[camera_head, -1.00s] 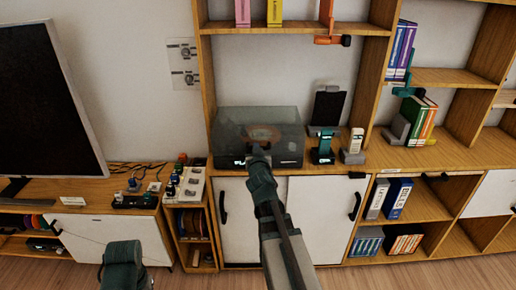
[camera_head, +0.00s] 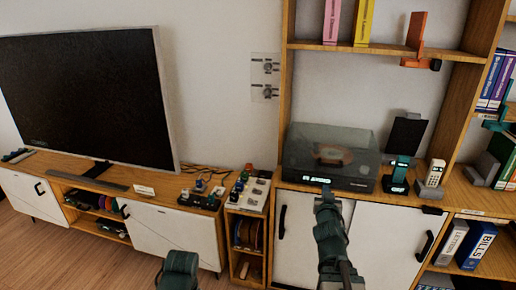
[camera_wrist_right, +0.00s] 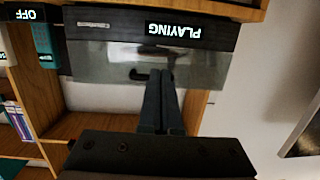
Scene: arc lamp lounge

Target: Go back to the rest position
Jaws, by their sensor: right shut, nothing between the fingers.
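My right gripper (camera_head: 326,190) is at the front of the record player (camera_head: 345,140), near its lower front edge in the head view. Its two fingers are together and hold nothing; they also show shut in the right wrist view (camera_wrist_right: 162,75). The record player has a smoky lid, lowered over a record with an orange label. In the wrist view its front panel (camera_wrist_right: 120,28) reads "PLAYING", upside down. I cannot tell whether the fingers touch it. A teal part of my left arm shows at the bottom of the head view; the left gripper is not visible.
A phone stand (camera_head: 398,165) and a white handset (camera_head: 433,175) stand right of the player. A large TV (camera_head: 90,100) is on the low cabinet at left. Small devices (camera_head: 248,190) crowd the middle. White cabinet doors (camera_head: 350,240) are below. Floor (camera_head: 100,255) is clear at front left.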

